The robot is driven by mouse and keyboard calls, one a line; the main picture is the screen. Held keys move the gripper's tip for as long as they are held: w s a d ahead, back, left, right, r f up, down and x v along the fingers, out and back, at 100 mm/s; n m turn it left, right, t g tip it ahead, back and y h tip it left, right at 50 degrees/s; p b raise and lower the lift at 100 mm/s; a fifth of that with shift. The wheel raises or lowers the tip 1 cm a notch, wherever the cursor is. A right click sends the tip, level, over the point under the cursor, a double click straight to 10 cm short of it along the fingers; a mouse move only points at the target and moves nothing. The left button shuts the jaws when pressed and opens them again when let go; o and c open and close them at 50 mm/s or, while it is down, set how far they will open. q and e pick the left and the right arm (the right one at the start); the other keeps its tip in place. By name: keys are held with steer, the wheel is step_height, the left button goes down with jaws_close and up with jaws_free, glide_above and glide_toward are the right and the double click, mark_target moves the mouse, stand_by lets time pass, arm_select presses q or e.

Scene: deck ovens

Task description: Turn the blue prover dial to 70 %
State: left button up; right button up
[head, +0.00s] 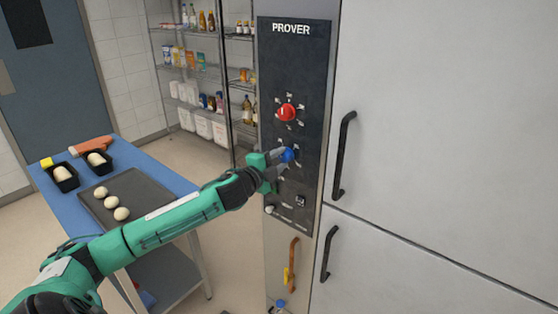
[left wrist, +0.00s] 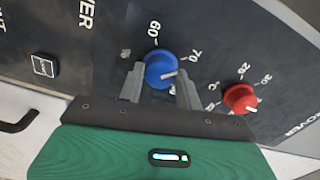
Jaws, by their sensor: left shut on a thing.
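The blue prover dial (head: 288,155) is on the dark PROVER panel (head: 293,60), below a red dial (head: 287,112). My left gripper (head: 279,160) reaches it from the left and is shut on it. In the left wrist view the blue dial (left wrist: 159,68) sits between my two fingers, one on each side. Its pale pointer line faces right in that view, a little below the direction of the "70" mark. The "60" mark is above the dial. My right finger covers part of the scale. My right gripper is not in view.
A black switch (head: 300,201) is lower on the panel. Black door handles (head: 343,157) stick out to the right. A blue table (head: 155,182) with a dark tray (head: 146,205) of dough balls stands left, under my arm. Shelves (head: 187,66) stand behind.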

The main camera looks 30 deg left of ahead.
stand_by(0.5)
arm_select(q)
steer(key=o, duration=1)
steer(key=shift+s+f+b, duration=0.2)
steer(key=shift+s+b, duration=0.2)
steer(key=shift+s, duration=0.15)
steer(key=s+a+b, duration=0.1)
steer(key=s+b, duration=0.3)
steer(key=s, duration=0.8)
steer(key=shift+s+r+b, duration=0.15)
steer(key=shift+s+b, duration=0.15)
steer(key=shift+b, duration=0.05)
steer(key=shift+a, duration=0.1)
